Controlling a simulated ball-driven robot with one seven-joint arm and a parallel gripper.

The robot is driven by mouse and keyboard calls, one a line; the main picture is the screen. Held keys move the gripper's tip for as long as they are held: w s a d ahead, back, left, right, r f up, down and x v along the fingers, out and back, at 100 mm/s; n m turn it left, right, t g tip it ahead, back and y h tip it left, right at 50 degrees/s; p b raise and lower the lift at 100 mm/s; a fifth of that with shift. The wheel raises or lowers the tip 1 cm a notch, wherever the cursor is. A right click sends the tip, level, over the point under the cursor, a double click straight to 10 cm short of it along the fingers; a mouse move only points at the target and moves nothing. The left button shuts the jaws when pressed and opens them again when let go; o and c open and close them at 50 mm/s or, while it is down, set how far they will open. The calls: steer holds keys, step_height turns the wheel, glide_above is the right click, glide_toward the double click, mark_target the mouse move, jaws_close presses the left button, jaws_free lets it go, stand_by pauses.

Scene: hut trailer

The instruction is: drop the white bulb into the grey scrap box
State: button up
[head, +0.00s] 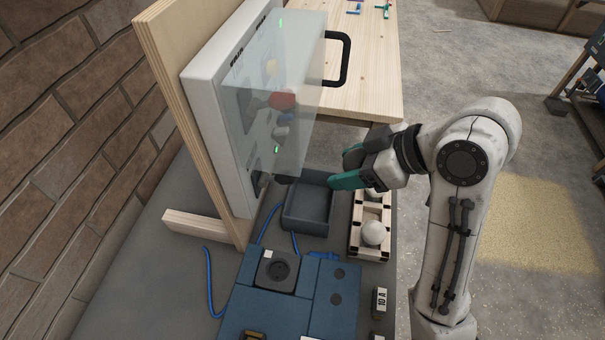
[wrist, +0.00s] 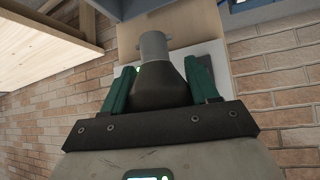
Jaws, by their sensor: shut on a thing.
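My gripper (head: 345,172) is shut on a bulb-shaped thing. In the wrist view, my gripper (wrist: 163,88) has its teal fingers on both sides of this bulb (wrist: 160,88), which looks dark grey, with a paler cylindrical cap with side pins pointing away from the palm. In the head view the held bulb is mostly hidden by the fingers. The grey scrap box (head: 305,222) is open, looks empty, and stands on the grey bench left of and below my gripper. Two round white bulbs (head: 374,232) sit in a wooden rack right of the box.
A white wall cabinet (head: 215,125) with a clear door (head: 285,100) and black handle (head: 345,60) stands open left of my gripper. A blue case (head: 290,300) with a socket and blue cables lie in front of the box. A wooden table (head: 370,70) is behind.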

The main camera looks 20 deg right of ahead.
steer(key=w+d+f+b, duration=0.1)
steer(key=w+d+f, duration=0.1)
steer(key=w+f, duration=1)
steer(key=shift+w+d+f+b, duration=0.25)
steer(key=shift+w+f+b, duration=0.1)
steer(key=shift+w, duration=0.05)
steer(key=shift+f, duration=0.1)
steer(key=shift+f, duration=0.55)
steer(key=o, duration=1.1)
steer(key=shift+o, duration=0.2)
steer(key=shift+r, duration=0.1)
